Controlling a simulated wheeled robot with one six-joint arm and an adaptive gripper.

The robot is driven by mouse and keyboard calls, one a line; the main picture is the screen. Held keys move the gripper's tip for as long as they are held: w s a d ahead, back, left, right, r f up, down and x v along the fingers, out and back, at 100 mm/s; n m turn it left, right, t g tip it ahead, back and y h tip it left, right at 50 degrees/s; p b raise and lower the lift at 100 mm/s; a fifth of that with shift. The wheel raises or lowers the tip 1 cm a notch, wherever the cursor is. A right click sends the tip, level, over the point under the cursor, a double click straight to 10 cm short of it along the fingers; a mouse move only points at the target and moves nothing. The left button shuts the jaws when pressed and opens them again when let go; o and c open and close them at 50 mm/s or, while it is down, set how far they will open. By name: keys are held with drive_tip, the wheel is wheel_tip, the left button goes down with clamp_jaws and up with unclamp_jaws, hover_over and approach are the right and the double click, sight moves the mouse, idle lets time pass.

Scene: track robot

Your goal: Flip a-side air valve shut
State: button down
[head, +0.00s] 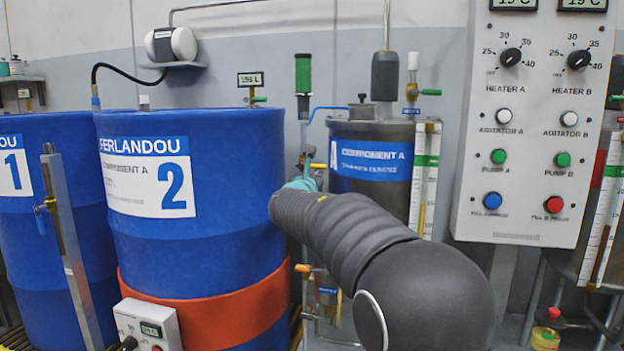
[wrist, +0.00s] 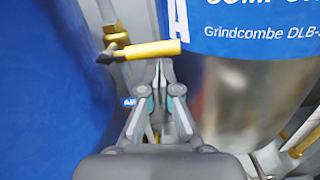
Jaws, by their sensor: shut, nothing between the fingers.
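A valve with a brass body and yellow lever (wrist: 153,49) shows in the wrist view, the lever lying roughly level towards the Component A tank. The lever also shows in the head view (head: 318,166), just past the end of my arm. My gripper (wrist: 162,70) is shut and empty, its fingertips just below the lever in the picture; I cannot tell whether they touch it. In the head view my arm hides most of the gripper. A small blue tag (wrist: 129,102), its lettering partly hidden, sits left of the fingers.
The blue drum 2 (head: 190,240) stands close on the left, and the Component A tank (head: 371,185) close on the right. A thin pipe runs between them. A level gauge (head: 424,180) stands beside the tank. The control panel (head: 533,120) hangs farther right.

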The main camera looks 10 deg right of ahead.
drive_tip(key=shift+a, duration=0.1)
drive_tip(key=s+a+f+b, duration=0.4)
drive_tip(key=s, duration=0.6)
drive_tip(key=s+d+f+m+g+p, duration=0.35)
drive_tip(key=s+d+m, duration=0.4)
drive_tip(key=s, duration=0.35)
drive_tip(key=s+d+f+m+g+p, duration=0.2)
drive_tip(key=s+d+m+g, duration=0.3)
drive_tip(key=s+d+m, duration=0.35)
drive_tip(key=s+a+f+m+g+y+p, duration=0.1)
drive_tip(key=s+a+f+m+y+p, duration=0.1)
drive_tip(key=s+m, duration=0.5)
drive_tip(key=s+a+f+m+g+y+p, duration=0.2)
drive_tip(key=s+a+f+m+y, duration=0.2)
drive_tip(key=s, duration=1)
wheel_tip(320, 180, down, 2)
drive_tip(key=a+m, duration=0.1)
drive_tip(key=m, duration=0.2)
drive_tip(key=shift+s+a+f+y+p, duration=0.15)
drive_tip(key=shift+f+y+p, duration=0.1)
drive_tip(key=shift+y+p, duration=0.05)
